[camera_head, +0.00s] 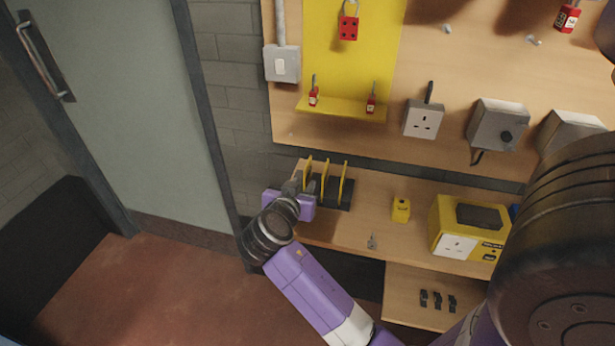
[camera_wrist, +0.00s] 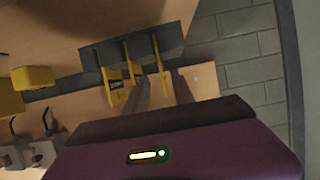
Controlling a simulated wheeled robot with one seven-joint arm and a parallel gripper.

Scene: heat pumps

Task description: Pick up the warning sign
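Several thin yellow plates, apparently the warning signs (camera_head: 325,176), stand upright in a dark slotted rack (camera_head: 346,195) on the left end of the workbench. The wrist view shows them edge-on (camera_wrist: 159,53), held in the grey rack (camera_wrist: 172,42). My gripper (camera_head: 303,186) is at the rack's left side, beside the leftmost plate in the head view. The plate at the right of the rack lines up with this gap. The plates' printed faces are hardly visible.
On the wooden workbench (camera_head: 380,230) are a small yellow block (camera_head: 401,210), a small grey key-like item (camera_head: 372,241) and a yellow tester box (camera_head: 466,230). A pegboard with padlocks and sockets stands behind. A door (camera_head: 130,110) is at the left.

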